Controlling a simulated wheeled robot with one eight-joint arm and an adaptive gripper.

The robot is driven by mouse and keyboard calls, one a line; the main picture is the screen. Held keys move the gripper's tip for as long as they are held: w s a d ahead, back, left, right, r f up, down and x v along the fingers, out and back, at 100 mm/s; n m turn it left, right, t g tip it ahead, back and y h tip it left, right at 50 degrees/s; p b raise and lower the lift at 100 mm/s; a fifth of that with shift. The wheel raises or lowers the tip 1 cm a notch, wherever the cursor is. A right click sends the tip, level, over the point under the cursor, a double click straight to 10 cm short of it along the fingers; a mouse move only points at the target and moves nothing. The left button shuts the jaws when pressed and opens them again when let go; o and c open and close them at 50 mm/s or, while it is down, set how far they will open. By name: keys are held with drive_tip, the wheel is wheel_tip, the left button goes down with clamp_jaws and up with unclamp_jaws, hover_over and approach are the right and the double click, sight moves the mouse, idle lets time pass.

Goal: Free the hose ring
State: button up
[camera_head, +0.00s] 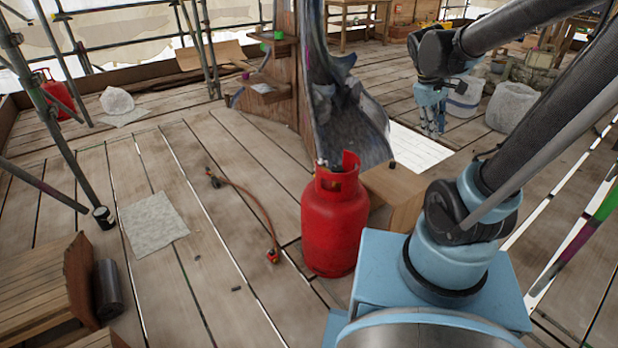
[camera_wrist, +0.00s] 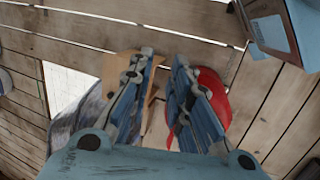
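A thin orange-brown hose (camera_head: 256,203) lies curved on the plank floor. It has a dark fitting (camera_head: 213,180) at its far end and a red-orange piece (camera_head: 272,256) at its near end. I cannot make out a separate ring on it. A red gas cylinder (camera_head: 335,222) stands upright to the right of the hose; it also shows in the wrist view (camera_wrist: 214,90), partly behind a finger. My gripper (camera_head: 432,130) hangs fingers-down at the upper right, away from the hose. In the wrist view its fingertips (camera_wrist: 164,56) are apart with nothing between them.
A wooden box (camera_head: 397,188) and a grey sculpted spire piece (camera_head: 350,110) stand beside the cylinder. Scaffold poles (camera_head: 60,130) and a wooden crate (camera_head: 40,283) are at left. A floor opening (camera_head: 418,150) lies below my gripper.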

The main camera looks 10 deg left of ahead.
drive_tip(key=w+a+f+n+t+h, duration=0.1)
drive_tip(key=w+a+f+n, duration=0.15)
drive_tip(key=w+a, duration=0.45)
drive_tip(key=w+a+f+n+t+h, duration=0.15)
drive_tip(key=a+n, duration=0.25)
drive_tip(key=a, duration=0.6)
drive_tip(key=w+a+f+n+t+h, duration=0.1)
drive_tip(key=w+a+f+n+h, duration=0.25)
drive_tip(key=a, duration=0.55)
drive_tip(key=s+a+f+n+t+y, duration=0.1)
drive_tip(key=a+f+n, duration=0.1)
drive_tip(key=a+f, duration=0.4)
drive_tip(key=a+f+n+t, duration=0.1)
drive_tip(key=a+f+n, duration=0.25)
drive_tip(key=a, duration=0.55)
drive_tip(key=s+a+f+n+t, duration=0.3)
drive_tip(key=s+a+f, duration=0.6)
drive_tip(key=f, duration=0.4)
drive_tip(key=x, duration=1.5)
drive_tip(key=shift+w+d+r, duration=0.15)
drive_tip(key=shift+d+r, duration=0.05)
drive_tip(key=shift+r, duration=0.05)
drive_tip(key=shift+w+d+f, duration=0.2)
drive_tip(key=shift+w+d, duration=0.05)
drive_tip(key=shift+w, duration=0.3)
